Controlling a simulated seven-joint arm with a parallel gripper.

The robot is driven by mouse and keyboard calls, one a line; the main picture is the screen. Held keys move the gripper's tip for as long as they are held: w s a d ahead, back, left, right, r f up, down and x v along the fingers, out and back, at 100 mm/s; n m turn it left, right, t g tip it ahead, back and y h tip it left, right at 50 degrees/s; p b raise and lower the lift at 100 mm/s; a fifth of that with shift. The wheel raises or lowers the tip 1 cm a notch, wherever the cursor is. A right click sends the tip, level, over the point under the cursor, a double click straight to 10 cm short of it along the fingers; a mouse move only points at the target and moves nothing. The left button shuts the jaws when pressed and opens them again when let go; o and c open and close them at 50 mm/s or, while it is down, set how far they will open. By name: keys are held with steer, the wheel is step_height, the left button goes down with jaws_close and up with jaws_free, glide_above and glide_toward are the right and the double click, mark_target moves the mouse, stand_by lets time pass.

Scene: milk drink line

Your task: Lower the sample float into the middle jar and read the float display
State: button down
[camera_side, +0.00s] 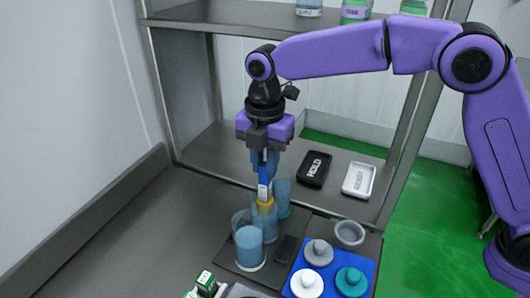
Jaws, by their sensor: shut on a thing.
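My gripper (265,159) points straight down and is shut on the sample float (264,187), a slim blue and white piece with a yellow band low on it. The float is upright over the middle jar (264,222), and its lower end appears to be at or inside the jar's mouth; the depth is hard to tell. The front jar (249,246) holds blue liquid and stands nearer the camera. The back jar (283,190) stands behind, partly covered by the float. A small dark flat piece (287,248) lies right of the jars; I cannot tell whether it is the display, and no reading is legible.
A blue mat (332,268) at the right bears grey, white and teal knobbed lids. A grey bowl (349,234) stands behind it. A black HOLD tray (314,169) and a white tray (358,180) lie behind. Small green-and-white items (206,282) are in front. The left bench is clear.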

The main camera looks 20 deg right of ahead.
steer(key=shift+f, duration=1.7)
steer(key=shift+c, duration=1.7)
jaws_free()
steer(key=shift+r, duration=0.1)
steer(key=shift+r, duration=4.35)
